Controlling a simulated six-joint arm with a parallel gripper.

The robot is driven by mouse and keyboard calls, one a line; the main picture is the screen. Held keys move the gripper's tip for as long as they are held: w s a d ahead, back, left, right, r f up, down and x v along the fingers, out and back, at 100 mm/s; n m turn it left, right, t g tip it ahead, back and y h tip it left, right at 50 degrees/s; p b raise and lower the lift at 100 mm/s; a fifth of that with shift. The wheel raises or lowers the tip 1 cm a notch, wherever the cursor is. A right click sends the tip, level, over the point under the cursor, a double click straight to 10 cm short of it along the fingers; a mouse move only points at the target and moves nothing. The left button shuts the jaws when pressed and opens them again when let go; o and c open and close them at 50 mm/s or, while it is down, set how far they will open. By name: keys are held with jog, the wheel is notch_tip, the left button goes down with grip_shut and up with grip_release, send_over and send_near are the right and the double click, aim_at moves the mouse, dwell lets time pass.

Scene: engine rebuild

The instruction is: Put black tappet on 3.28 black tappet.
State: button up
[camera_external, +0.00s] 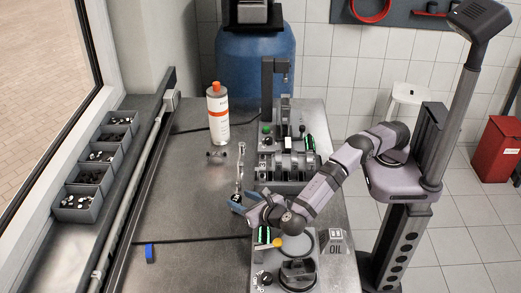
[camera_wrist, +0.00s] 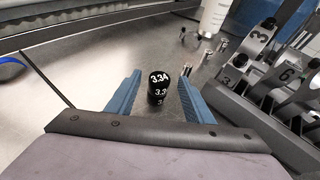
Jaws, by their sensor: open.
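A black tappet (camera_wrist: 159,90) stands upright on the bench in the wrist view, with white "3.34" on its top. More white numbers show on its side, partly cut off; I cannot tell whether it is one piece or a stack. My gripper (camera_wrist: 159,77) is open, its two blue fingers on either side of the black tappet with a gap to each. In the external view my gripper (camera_external: 238,204) is low over the bench, left of the control panel, and hides the tappet there. I cannot make out a separate tappet marked 3.28.
Small metal parts (camera_wrist: 204,58) stand beyond the tappet. A grey engine block with numbered slots (camera_wrist: 262,85) is close on the right. A white bottle (camera_external: 218,118) stands farther back. Several bins of small parts (camera_external: 75,203) line the left. The bench left of my gripper is mostly clear.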

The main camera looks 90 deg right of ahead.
jog(key=b+v, duration=0.2)
jog(key=v, duration=0.8)
jog(key=shift+a, duration=0.1)
